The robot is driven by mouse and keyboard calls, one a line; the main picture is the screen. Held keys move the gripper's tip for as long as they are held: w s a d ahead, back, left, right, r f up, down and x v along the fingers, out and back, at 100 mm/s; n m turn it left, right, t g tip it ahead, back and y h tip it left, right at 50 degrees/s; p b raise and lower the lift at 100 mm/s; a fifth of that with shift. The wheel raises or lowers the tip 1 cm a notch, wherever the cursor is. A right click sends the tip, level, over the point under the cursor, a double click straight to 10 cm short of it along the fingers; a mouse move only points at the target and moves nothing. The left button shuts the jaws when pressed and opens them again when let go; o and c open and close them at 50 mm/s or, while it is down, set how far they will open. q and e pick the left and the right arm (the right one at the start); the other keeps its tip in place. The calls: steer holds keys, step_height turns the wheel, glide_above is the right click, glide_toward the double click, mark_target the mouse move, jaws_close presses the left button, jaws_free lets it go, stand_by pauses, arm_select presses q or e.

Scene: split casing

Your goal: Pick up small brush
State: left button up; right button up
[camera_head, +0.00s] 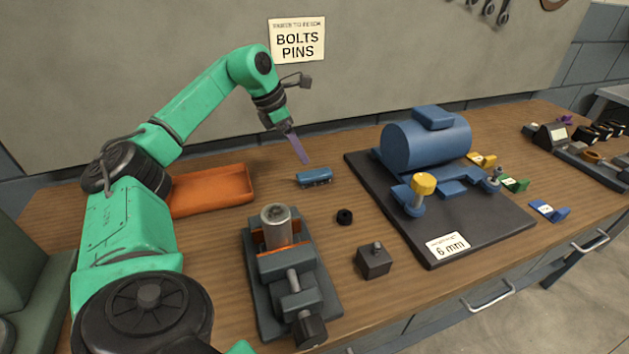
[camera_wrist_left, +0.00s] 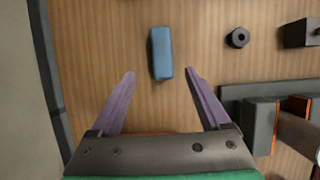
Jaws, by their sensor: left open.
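The small brush (camera_head: 314,177) is a short blue block with dark bristles along its lower side, lying on the wooden bench. In the left wrist view the brush (camera_wrist_left: 161,53) lies ahead of the fingertips, roughly midway between their lines. My left gripper (camera_head: 304,160) hangs above and just behind the brush in the head view, its purple fingers pointing down. In the left wrist view my left gripper (camera_wrist_left: 160,74) is open and empty, with fingers spread wider than the brush. My right gripper is not in view.
An orange tray (camera_head: 213,190) is left of the brush. A vise (camera_head: 290,280) holding a metal cylinder (camera_head: 276,224) stands in front. A black ring (camera_head: 345,217) and dark block (camera_head: 374,261) lie nearby. A black board (camera_head: 470,222) with a blue casing (camera_head: 425,142) is right.

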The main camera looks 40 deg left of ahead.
mark_target(313, 173)
arm_select(q)
steer(key=x, duration=0.9)
steer(key=shift+s+d+p, duration=0.15)
steer(key=shift+d+p, duration=0.15)
steer(key=shift+p, duration=0.05)
steer(key=shift+w+f, duration=0.2)
steer(key=shift+f, duration=0.2)
jaws_close()
steer(key=shift+r, duration=0.15)
step_height(313, 173, up, 20)
steer(key=p, duration=0.3)
